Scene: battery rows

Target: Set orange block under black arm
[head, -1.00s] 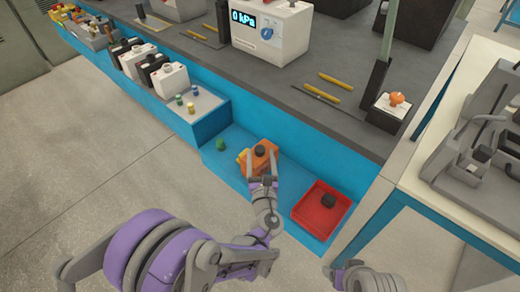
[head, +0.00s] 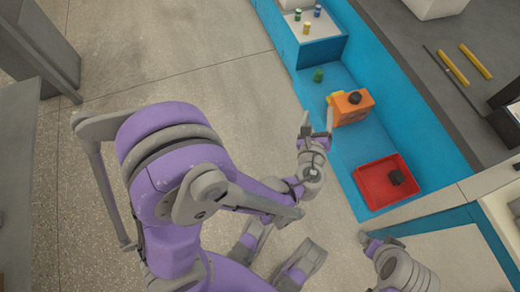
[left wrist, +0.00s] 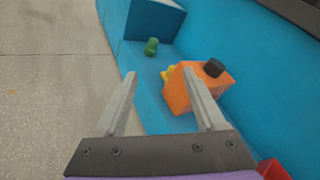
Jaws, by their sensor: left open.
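The orange block (head: 350,110), with a black knob on top and a yellow part on its left side, sits on the low blue ledge. My left gripper (head: 317,117) is open and empty, its fingers pointing at the block's left side. In the left wrist view the orange block (left wrist: 190,92) is beyond and partly behind the right finger of the left gripper (left wrist: 160,73); I cannot tell if they touch. My right gripper (head: 378,242) is at the bottom right, its fingers unclear. I cannot make out a black arm for certain.
A red tray (head: 366,187) holding a black piece (head: 397,177) stands below the block on the ledge. A small green piece (head: 318,75) stands above it. A white-topped box (head: 302,28) bears several small cylinders. Yellow rods (head: 476,61) lie on the grey bench.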

